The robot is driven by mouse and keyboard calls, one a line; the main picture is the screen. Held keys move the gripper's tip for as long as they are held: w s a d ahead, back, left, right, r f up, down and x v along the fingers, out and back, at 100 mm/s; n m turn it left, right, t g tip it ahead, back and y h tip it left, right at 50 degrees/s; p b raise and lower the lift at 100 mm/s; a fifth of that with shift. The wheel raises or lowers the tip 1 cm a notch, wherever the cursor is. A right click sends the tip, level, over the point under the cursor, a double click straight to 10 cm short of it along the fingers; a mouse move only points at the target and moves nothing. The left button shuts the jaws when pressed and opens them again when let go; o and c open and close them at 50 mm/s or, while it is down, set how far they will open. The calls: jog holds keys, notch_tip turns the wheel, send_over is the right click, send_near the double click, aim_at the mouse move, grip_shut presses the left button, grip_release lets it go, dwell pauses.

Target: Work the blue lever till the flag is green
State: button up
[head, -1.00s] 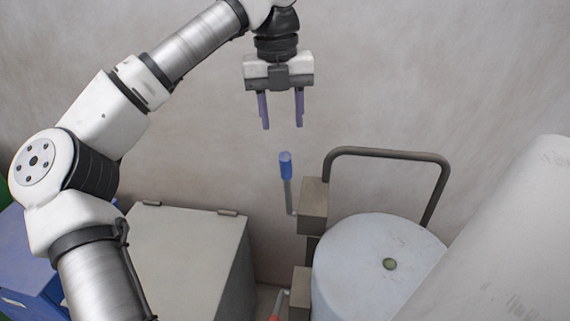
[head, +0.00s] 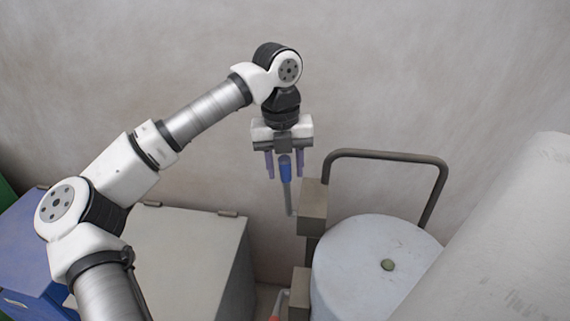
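The blue lever (head: 285,170) has a blue handle on a thin grey rod and stands upright from a brown-grey box (head: 312,206) at the side of the machine. My gripper (head: 285,172) points down at the lever's handle. Its two purple fingers are apart, one on each side of the handle in this view. I cannot tell whether they touch it or how they line up in depth. No flag can be made out.
A pale round drum (head: 365,255) with a greenish knob stands right of the lever, with a bent dark rail (head: 390,154) behind it. A grey cabinet (head: 185,255) is at left. A red-tipped lever (head: 280,303) shows low down. A large pale cylinder (head: 510,240) fills the right.

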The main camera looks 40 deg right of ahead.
grip_shut()
jog(key=a+f+b, duration=0.1)
jog(key=b, duration=0.1)
jog(key=shift+s+t+b, duration=0.3)
jog(key=shift+s, duration=0.1)
jog(key=s+a+f+t+h+b, duration=0.3)
jog(key=s+a+f+h+b, duration=0.2)
jog(key=b, duration=1.3)
jog(key=shift+s+a+f+t, duration=0.4)
jog(key=shift+s+a+f, duration=0.35)
jog(key=shift+a, duration=0.4)
jog(key=shift+f, duration=0.1)
jog(key=shift+o, duration=0.7)
grip_release()
jog(key=shift+b, duration=0.3)
